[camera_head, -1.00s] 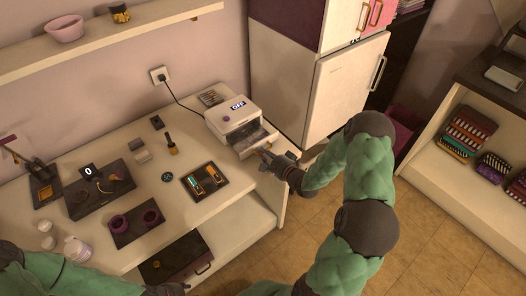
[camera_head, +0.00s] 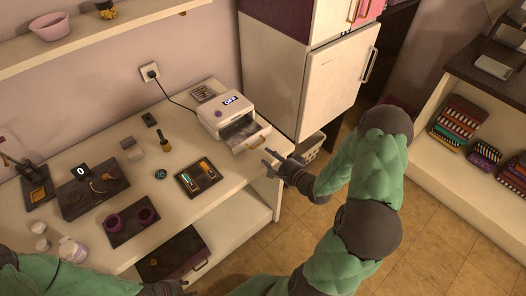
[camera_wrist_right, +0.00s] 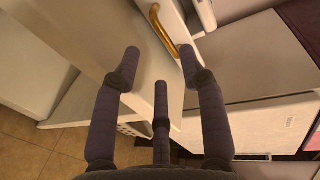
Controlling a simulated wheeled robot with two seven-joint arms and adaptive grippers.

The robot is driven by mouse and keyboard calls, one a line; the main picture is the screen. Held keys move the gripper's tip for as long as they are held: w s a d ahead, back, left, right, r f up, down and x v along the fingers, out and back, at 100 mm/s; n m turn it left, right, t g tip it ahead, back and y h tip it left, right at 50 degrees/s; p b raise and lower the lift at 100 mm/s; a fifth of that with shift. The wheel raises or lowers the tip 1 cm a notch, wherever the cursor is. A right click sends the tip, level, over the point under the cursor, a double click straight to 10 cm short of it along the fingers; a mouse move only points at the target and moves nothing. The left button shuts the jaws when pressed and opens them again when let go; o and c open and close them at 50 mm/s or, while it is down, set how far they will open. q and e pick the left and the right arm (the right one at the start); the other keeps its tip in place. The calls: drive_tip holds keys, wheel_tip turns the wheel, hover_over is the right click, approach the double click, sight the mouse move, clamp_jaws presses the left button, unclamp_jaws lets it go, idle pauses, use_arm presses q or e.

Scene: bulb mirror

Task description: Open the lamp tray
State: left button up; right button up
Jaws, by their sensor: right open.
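The white lamp (camera_head: 226,113) with an "OFF" display stands at the right end of the desk. Its tray (camera_head: 251,140) is slid out at the front, with its grey inside showing. The tray's gold handle shows in the right wrist view (camera_wrist_right: 165,32). My right gripper (camera_head: 270,157) is open and empty, just in front of the tray. In the right wrist view its spread fingers (camera_wrist_right: 158,65) are apart from the handle. My left arm enters at the lower left; its dark end (camera_head: 166,288) is cut off by the bottom edge.
A black tray with small tools (camera_head: 199,179) lies on the desk left of the lamp. A dark drawer (camera_head: 172,256) with a handle is below the desk. A white cabinet (camera_head: 325,85) stands behind the lamp. Open floor (camera_head: 440,220) lies to the right.

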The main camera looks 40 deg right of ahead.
drive_tip(key=shift+v, duration=2.25)
use_arm(q)
drive_tip(key=shift+s, duration=0.1)
use_arm(e)
drive_tip(key=shift+f, duration=0.1)
